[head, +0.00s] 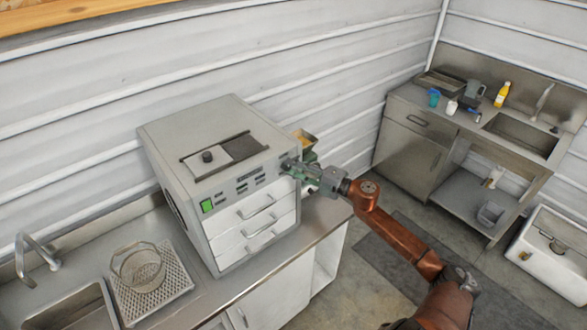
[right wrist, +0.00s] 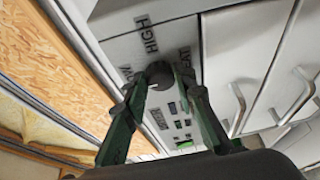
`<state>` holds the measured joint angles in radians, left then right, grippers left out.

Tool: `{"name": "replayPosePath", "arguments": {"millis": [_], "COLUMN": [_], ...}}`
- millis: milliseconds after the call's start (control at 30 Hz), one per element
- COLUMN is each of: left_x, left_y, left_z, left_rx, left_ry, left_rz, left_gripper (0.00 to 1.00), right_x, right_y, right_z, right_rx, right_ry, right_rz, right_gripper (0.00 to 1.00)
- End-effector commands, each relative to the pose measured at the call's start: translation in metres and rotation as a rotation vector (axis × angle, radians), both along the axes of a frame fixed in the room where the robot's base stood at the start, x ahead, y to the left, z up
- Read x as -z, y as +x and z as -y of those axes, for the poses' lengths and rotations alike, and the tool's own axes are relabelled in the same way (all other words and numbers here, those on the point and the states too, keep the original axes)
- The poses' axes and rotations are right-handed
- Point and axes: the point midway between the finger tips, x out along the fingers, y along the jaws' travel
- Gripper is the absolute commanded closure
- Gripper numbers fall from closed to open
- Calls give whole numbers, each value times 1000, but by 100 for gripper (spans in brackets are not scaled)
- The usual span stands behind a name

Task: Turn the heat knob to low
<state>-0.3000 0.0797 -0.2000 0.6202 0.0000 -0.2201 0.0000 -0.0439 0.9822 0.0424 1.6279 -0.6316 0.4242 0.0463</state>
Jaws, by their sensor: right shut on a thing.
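A grey box-shaped machine (head: 195,135) with drawers stands on the metal counter at the left. Its dark round heat knob (right wrist: 160,73) is on the upper front panel, near lettering that reads HIGH and, partly covered, HEAT. Another label beside the knob is partly hidden by a finger. My right gripper (head: 291,167) reaches the right end of that panel from the right. In the right wrist view its green fingers (right wrist: 161,82) are shut on the knob, one on each side. I cannot tell which way the knob points. My left gripper is not in view.
A green switch (head: 207,205) and drawer handles are on the machine's front. A wire basket (head: 138,267) and a sink (head: 65,310) are at the lower left. A second metal counter (head: 400,100) with bottles stands at the back right. Open floor lies between.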

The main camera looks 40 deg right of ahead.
Motion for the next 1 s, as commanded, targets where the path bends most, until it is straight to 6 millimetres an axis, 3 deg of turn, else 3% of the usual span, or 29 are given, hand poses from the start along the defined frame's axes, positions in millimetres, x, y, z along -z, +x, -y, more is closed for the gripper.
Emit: {"name": "replayPosePath", "arguments": {"millis": [467,500,733,1000], "left_x": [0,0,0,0], "left_y": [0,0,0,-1], "left_z": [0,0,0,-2], "left_rx": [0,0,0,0], "left_ry": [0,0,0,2], "left_rz": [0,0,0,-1], "left_gripper": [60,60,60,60], "right_x": [2,2,1,1], "right_y": [0,0,0,0], "right_z": [-1,-1,0,0], "right_rx": [-1,-1,-1,0], "right_ry": [-15,-15,-14,-13], "right_rz": [-2,-2,-1,0], "right_gripper": [99,74,58,57]}}
